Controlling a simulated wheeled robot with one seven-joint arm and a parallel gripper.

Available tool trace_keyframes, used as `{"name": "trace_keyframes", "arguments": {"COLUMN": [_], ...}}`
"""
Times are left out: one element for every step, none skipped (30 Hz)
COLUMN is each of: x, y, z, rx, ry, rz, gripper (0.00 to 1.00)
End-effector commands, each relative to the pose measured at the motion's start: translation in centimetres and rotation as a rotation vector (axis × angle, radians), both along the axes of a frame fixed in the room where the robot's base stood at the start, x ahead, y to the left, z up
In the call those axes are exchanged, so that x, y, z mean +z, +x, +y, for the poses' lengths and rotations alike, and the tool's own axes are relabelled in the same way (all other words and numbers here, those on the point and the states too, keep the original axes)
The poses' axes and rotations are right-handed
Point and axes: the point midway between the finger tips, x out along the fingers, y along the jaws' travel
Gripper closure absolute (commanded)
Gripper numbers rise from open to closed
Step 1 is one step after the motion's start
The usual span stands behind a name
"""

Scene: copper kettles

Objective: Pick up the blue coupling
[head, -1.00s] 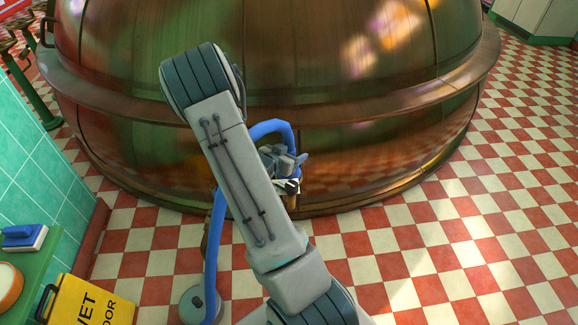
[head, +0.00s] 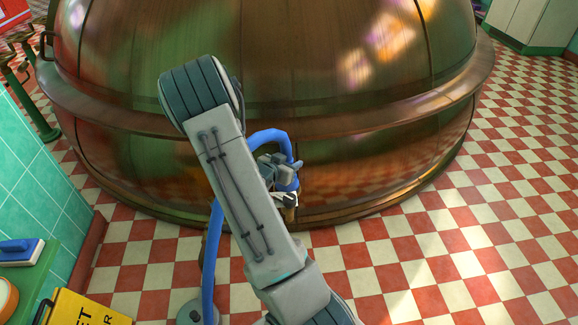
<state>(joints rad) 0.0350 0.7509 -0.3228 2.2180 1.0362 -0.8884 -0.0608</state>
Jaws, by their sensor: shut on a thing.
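The blue coupling (head: 288,182) is at the end of a thick blue hose (head: 268,136), just right of my forearm, in front of the large copper kettle. My gripper (head: 281,172) is shut on it; the grey jaw parts overlap the blue piece. The fingertips are small and partly hidden, so the exact grip point is unclear. The hose arcs up from the coupling, passes behind my arm, and hangs down on the left to a grey round base (head: 190,312) on the floor. A small white and dark part (head: 286,200) shows just below the coupling.
The copper kettle (head: 400,120) fills the back, close behind the gripper. A yellow wet-floor sign (head: 85,310) stands at the lower left beside a green ledge with a blue-handled block (head: 20,250). The checkered floor (head: 450,240) at right is clear.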

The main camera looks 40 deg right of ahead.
Motion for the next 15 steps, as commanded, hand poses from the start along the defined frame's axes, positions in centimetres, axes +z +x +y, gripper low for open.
{"name": "trace_keyframes", "arguments": {"x": [1.1, 1.6, 2.4, 3.0, 3.7, 3.9, 4.2, 4.6, 5.2, 5.6, 6.0, 6.5, 7.0, 7.3, 7.8], "y": [0.1, 0.1, 0.1, 0.1, 0.1, -1.0, -1.7, -2.4, -3.3, -4.0, -4.7, -5.7, -6.2, -6.9, -7.7], "z": [0.0, 0.0, 0.0, 0.0, 0.0, -0.3, -0.4, -0.5, -0.7, -0.9, -1.0, -1.2, -1.3, -1.4, -1.6], "rx": [0.0, 0.001, 0.0, 0.0, 0.0, -0.003, -0.004, -0.003, -0.005, -0.004, -0.005, -0.005, -0.004, -0.004, -0.003], "ry": [-0.003, -0.003, -0.002, -0.001, -0.001, -0.002, 0.0, -0.001, -0.001, 0.0, -0.001, -0.001, -0.001, -0.001, -0.001], "rz": [-0.004, -0.005, -0.005, -0.006, -0.006, -0.002, -0.002, 0.0, -0.001, -0.002, -0.001, -0.003, -0.003, -0.003, -0.003], "gripper": [0.82, 0.82, 0.82, 0.82, 0.82, 0.82, 0.82, 0.82, 0.82, 0.82, 0.82, 0.82, 0.82, 0.82, 0.82]}}
